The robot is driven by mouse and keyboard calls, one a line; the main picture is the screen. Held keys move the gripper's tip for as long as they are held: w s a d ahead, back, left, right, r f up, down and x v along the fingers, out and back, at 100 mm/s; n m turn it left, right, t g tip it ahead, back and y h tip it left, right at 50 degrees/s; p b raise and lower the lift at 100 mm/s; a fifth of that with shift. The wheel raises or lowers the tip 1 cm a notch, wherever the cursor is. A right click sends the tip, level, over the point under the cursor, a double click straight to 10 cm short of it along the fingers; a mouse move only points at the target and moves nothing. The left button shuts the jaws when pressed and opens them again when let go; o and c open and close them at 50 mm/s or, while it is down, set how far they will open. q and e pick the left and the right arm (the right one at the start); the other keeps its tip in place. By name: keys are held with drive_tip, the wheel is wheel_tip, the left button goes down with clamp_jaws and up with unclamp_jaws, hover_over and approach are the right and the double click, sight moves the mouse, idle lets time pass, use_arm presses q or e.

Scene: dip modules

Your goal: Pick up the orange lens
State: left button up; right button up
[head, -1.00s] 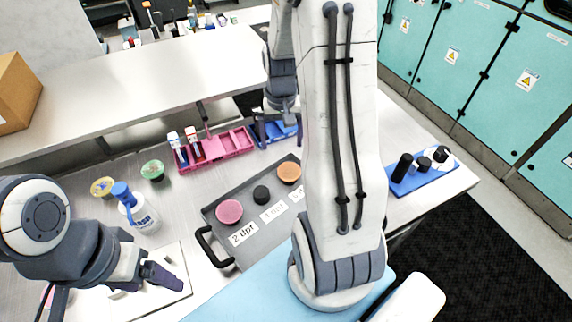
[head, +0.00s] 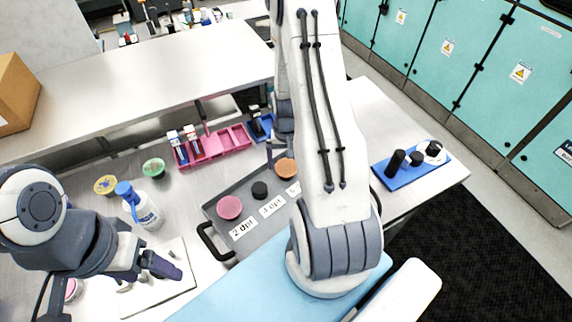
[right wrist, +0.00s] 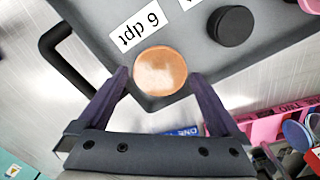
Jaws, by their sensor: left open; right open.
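The orange lens (head: 285,168) lies at the far end of the grey tray (head: 219,220), partly hidden by my right arm in the head view. In the right wrist view the orange lens (right wrist: 160,71) is a round, shiny disc beside a "6 dpt" label. My right gripper (right wrist: 158,78) is open, with its fingertips on either side of the lens and nothing clasped. In the head view its finger shows just left of the lens. My left gripper (head: 160,268) is open and empty over a white board at the front left.
A black lens (head: 260,190) and a pink lens (head: 229,208) lie on the tray. A pink rack (head: 230,140) with vials and a blue rack (head: 262,127) stand behind it. A bottle (head: 145,212) stands left. A blue tray (head: 386,176) with black cylinders is right.

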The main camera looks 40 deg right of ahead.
drive_tip(key=shift+f, duration=0.2)
drive_tip(key=c, duration=1.1)
drive_tip(key=shift+r, duration=0.15)
